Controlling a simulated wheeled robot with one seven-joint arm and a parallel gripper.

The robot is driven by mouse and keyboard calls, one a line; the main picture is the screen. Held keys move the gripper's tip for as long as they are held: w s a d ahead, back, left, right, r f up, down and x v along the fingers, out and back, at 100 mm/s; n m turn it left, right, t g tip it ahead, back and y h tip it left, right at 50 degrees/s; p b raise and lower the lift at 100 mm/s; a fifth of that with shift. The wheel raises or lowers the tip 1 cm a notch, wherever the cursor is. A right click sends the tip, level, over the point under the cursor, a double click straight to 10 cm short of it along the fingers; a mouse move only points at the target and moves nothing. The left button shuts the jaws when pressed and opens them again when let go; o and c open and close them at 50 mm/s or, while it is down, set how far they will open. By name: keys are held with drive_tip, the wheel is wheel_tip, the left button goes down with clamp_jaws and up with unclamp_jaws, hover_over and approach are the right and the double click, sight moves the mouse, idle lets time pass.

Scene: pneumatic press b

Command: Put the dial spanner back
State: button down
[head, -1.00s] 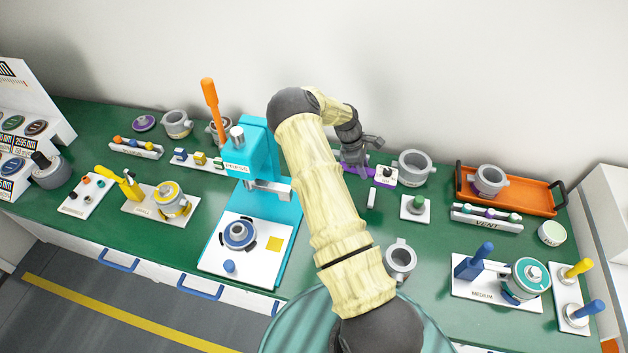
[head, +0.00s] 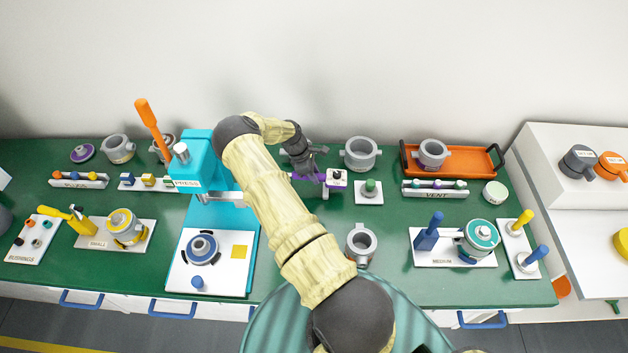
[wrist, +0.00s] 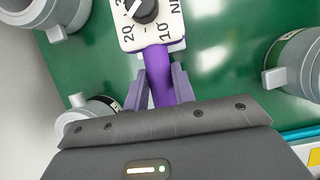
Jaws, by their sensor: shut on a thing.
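The dial spanner has a purple handle (wrist: 158,75) and a white head plate (wrist: 128,32) with a black knob and printed numbers. My gripper (wrist: 160,92) is shut on the purple handle, one finger on each side. In the head view the spanner's white head (head: 337,176) points right from my gripper (head: 307,175), near the back of the green bench. A small pale upright piece (head: 325,192) shows just below the spanner. I cannot tell whether the spanner touches it or the bench. My arm hides part of the bench there.
A grey cup (head: 360,155) and a green-knobbed block (head: 369,188) stand right of the spanner. The blue press (head: 208,170) stands left. Another grey cup (head: 361,246) is in front. An orange tray (head: 475,160) is at the back right. Green bench shows between these things.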

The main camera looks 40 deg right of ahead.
drive_tip(key=shift+f+p, duration=0.75)
drive_tip(key=shift+f, duration=1.15)
drive_tip(key=c, duration=1.2)
unclamp_jaws()
drive_tip(key=shift+o, duration=0.2)
drive_tip(key=shift+f, duration=0.15)
drive_tip(key=b+v, duration=0.2)
drive_tip(key=shift+w+a+r, duration=0.1)
drive_tip(key=shift+a+r, duration=0.05)
drive_tip(key=shift+r, duration=0.05)
drive_tip(key=b+v, duration=0.5)
drive_tip(key=v, duration=1)
